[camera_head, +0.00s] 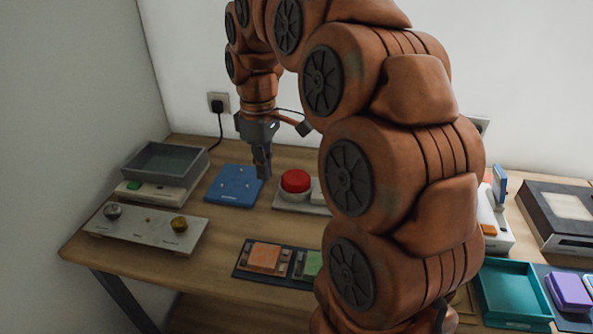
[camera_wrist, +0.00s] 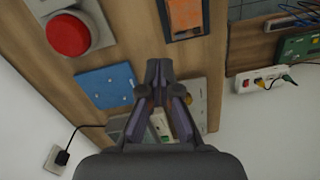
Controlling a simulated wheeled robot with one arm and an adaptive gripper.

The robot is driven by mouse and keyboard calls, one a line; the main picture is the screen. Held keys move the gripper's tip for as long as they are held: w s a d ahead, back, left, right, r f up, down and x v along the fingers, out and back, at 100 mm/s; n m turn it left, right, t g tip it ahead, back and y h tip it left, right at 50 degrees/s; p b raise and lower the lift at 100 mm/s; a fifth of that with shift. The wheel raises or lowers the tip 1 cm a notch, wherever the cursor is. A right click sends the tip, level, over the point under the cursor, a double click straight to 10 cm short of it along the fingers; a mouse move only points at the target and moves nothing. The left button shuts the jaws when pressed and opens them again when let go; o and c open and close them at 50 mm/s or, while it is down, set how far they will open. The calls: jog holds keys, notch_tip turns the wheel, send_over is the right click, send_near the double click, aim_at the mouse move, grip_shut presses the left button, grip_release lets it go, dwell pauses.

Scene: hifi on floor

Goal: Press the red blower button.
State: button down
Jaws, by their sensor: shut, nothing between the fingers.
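The red button (camera_head: 295,181) is a large round dome on a light grey base plate (camera_head: 286,205), behind the middle of the table. In the wrist view the red button (camera_wrist: 68,35) is at the upper left, on its grey base. My gripper (camera_head: 263,175) points down in the head view, just left of the button, over the right edge of a blue plate. In the wrist view my gripper (camera_wrist: 158,66) has its fingertips together with nothing between them, apart from the button.
The blue plate (camera_head: 233,186) lies left of the button. A grey tray device (camera_head: 163,167) and a panel with two knobs (camera_head: 146,229) are further left. An orange block (camera_head: 264,257) sits in a dark holder in front. A teal tray (camera_head: 512,291) is at the right.

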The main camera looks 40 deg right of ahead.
jog(key=w+d+n, duration=0.1)
jog(key=w+d, duration=0.6)
jog(key=d, duration=0.2)
jog(key=n, duration=0.1)
send_over(297, 177)
jog(key=shift+w+d+r+t+b, duration=0.1)
jog(key=shift+r+t+b, duration=0.15)
jog(key=shift+b, duration=0.2)
jog(key=shift+f, duration=0.15)
notch_tip(297, 177, down, 14)
jog(key=p, duration=0.3)
jog(key=shift+f+b, duration=0.7)
jog(key=shift+f, duration=0.3)
jog(key=shift+r, duration=0.1)
